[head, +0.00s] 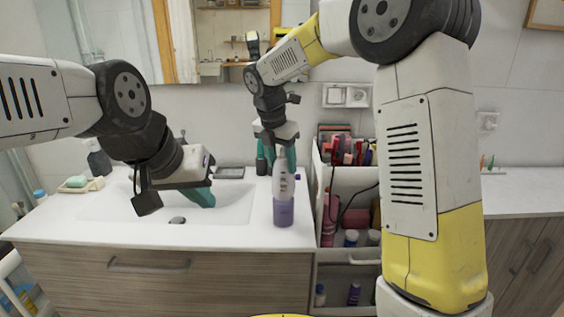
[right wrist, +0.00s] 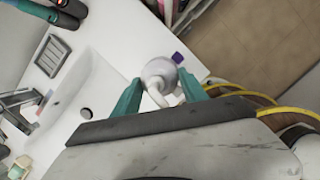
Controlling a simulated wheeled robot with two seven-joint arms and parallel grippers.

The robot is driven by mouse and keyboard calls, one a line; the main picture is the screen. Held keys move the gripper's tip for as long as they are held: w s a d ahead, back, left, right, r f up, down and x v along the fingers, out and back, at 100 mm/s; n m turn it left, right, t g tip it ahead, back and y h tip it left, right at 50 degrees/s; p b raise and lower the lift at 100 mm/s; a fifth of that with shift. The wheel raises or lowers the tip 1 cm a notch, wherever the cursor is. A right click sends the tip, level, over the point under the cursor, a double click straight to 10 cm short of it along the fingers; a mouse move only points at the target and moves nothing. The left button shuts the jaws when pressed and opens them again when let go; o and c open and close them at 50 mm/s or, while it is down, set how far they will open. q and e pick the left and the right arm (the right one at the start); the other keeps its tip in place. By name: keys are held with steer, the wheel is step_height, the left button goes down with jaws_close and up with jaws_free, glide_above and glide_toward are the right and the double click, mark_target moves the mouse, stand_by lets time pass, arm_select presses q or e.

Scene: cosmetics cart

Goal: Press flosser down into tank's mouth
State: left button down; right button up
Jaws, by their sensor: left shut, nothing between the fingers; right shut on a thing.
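The white flosser (head: 283,179) stands upright over the purple tank (head: 283,212) near the counter's front right. Its lower end meets the tank's top, with no gap visible; I cannot tell how deep it sits. My right gripper (head: 278,158) points down and is shut on the flosser's upper part. In the right wrist view the flosser's white top (right wrist: 158,74) lies between the teal fingers (right wrist: 161,92); the tank's mouth is hidden. My left gripper (head: 204,198) is shut and empty over the sink, left of the flosser and apart from it.
The sink basin (head: 240,203) is left of the tank. A cart (head: 345,257) filled with bottles stands at the counter's right edge.

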steer(key=shift+f, duration=1.2)
steer(key=o, duration=1.6)
steer(key=shift+c, duration=0.2)
steer(key=v, duration=0.7)
steer(key=shift+s+r, duration=0.1)
steer(key=shift+r, duration=0.3)
